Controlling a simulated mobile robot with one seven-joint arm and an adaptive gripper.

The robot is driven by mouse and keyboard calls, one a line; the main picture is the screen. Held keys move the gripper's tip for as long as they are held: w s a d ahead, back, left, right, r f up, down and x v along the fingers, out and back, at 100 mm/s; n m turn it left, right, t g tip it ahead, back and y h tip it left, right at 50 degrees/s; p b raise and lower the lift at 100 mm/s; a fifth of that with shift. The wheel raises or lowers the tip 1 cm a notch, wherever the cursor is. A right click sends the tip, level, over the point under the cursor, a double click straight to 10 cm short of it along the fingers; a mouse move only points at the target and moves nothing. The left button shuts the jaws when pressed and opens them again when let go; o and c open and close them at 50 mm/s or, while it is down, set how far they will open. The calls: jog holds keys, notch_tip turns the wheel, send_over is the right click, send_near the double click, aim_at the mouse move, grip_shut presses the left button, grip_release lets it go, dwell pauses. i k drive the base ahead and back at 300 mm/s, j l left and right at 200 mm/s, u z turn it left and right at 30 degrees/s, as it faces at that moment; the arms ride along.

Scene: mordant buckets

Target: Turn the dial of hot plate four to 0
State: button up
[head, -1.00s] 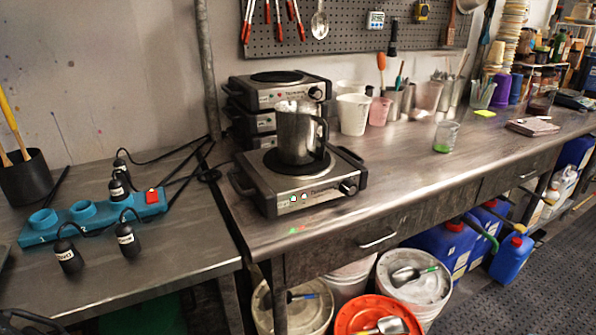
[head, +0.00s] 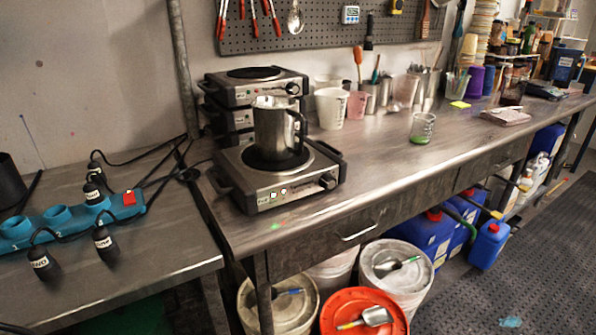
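A hot plate (head: 232,180) stands near the left end of the steel bench, with a steel pitcher (head: 275,128) on its round burner. Its black dial (head: 328,181) is on the front face at the right end. Indicator lights (head: 284,190) show on the same face, and a green light spot lies on the bench below. The dial's setting is too small to read. More hot plates (head: 254,92) are stacked behind it, with a dial (head: 293,89) showing on the top one. I cannot read which plate is number four. My gripper is not in view.
A blue power strip (head: 70,218) with black plugs and a red switch lies on the left table. Cables run from it towards the hot plates. Beakers, including one with green liquid (head: 422,127), stand farther right. Buckets (head: 364,312) stand under the bench. The bench front right of the plate is clear.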

aim_at(327, 181)
jog(key=l+z, duration=0.25)
jog(key=l, duration=0.2)
jog(key=i+l+z, duration=0.1)
jog(key=l+z, duration=0.15)
jog(key=l, duration=0.15)
jog(key=i+l+z, duration=0.1)
jog(key=l+z, duration=0.15)
jog(key=l, duration=0.15)
